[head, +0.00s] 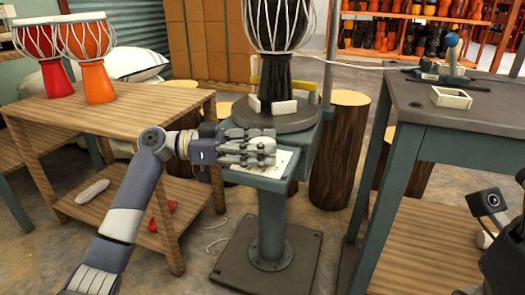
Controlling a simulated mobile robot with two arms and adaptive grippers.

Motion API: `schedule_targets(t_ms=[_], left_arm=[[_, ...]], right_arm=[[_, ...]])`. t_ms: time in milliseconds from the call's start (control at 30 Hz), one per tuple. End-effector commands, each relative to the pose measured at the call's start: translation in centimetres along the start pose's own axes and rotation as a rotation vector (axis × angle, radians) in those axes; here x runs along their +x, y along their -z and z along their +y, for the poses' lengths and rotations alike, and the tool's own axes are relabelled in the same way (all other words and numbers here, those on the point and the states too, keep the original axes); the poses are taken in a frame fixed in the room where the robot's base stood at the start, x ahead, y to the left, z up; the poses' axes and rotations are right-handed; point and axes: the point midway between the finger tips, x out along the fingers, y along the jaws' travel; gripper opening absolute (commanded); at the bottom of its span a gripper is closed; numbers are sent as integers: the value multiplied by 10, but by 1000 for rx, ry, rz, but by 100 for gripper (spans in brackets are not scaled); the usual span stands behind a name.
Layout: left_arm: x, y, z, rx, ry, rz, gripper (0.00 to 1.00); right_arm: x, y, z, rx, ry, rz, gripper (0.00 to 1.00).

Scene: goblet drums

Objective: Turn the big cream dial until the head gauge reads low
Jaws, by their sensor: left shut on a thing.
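My left gripper (262,147) reaches in from the left over the small teal stand (292,175) in the middle. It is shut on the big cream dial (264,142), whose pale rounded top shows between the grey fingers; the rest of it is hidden. The dial sits above a white panel (285,162) with small marks, mostly covered by the hand. The dial's pointer and a gauge reading cannot be made out. Behind it, a black goblet drum (277,75) with a white-roped head stands upright on a round dark turntable (300,117), between pale blocks.
At left, a wooden table (135,108) holds a red drum (55,78) and an orange drum (97,80). At right, a grey bench (420,100) carries a cream open box (451,97). Log stools (340,160) stand behind the stand.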

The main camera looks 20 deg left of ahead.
Motion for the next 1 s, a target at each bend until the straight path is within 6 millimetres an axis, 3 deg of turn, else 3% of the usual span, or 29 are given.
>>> schedule_targets(t_ms=[633, 667, 733, 1000], left_arm=[[0, 1, 0, 0, -52, 2, 21], [0, 1, 0, -1, -52, 2, 47], [0, 1, 0, -1, -52, 2, 63], [0, 0, 0, -1, -52, 1, 65]], right_arm=[[2, 1, -1, -1, 4, 7, 66], [2, 2, -1, -1, 4, 7, 66], [2, 2, -1, -1, 4, 7, 66], [2, 2, -1, -1, 4, 8, 66]])
